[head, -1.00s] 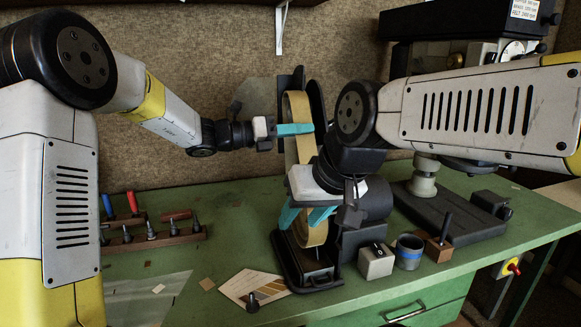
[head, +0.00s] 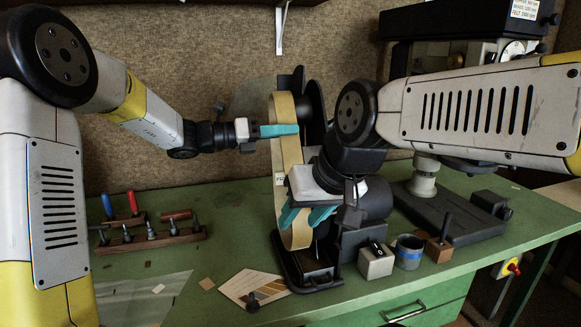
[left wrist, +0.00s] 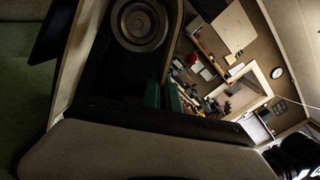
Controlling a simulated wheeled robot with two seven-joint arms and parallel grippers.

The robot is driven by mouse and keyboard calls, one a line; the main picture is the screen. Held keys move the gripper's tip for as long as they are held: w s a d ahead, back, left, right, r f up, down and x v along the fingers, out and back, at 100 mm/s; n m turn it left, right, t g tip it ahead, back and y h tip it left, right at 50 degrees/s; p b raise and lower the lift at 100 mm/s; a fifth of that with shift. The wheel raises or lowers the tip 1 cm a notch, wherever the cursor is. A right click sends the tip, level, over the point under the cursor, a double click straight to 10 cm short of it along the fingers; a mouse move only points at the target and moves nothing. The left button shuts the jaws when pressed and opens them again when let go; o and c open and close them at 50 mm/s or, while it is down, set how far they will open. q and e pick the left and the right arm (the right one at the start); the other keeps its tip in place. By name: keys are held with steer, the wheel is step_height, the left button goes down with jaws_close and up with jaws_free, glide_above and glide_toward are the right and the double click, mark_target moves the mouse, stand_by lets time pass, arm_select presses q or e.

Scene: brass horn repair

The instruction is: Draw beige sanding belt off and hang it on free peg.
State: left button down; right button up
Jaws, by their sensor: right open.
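The beige sanding belt (head: 291,160) stands upright as a tall loop at the left side of the black belt sander (head: 318,105), shifted partly off its wheels. My left gripper (head: 280,130) is shut on the belt's upper part, its teal finger lying across the band. My right gripper (head: 305,216) is open at the lower part of the loop, its teal fingers spread near the band; whether they touch it is unclear. The left wrist view shows a round sander wheel (left wrist: 140,23) close by. I cannot make out a free peg.
A wooden rack (head: 128,247) with several bits stands left on the green bench. A striped card (head: 250,287) lies in front of the sander. A switch box (head: 376,262), a grey-blue cup (head: 408,252) and a drill press base (head: 455,212) stand to the right.

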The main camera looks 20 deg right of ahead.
arm_select(q)
steer(key=shift+s+a, duration=0.1)
steer(key=shift+a, duration=2.8)
steer(key=shift+s, duration=0.1)
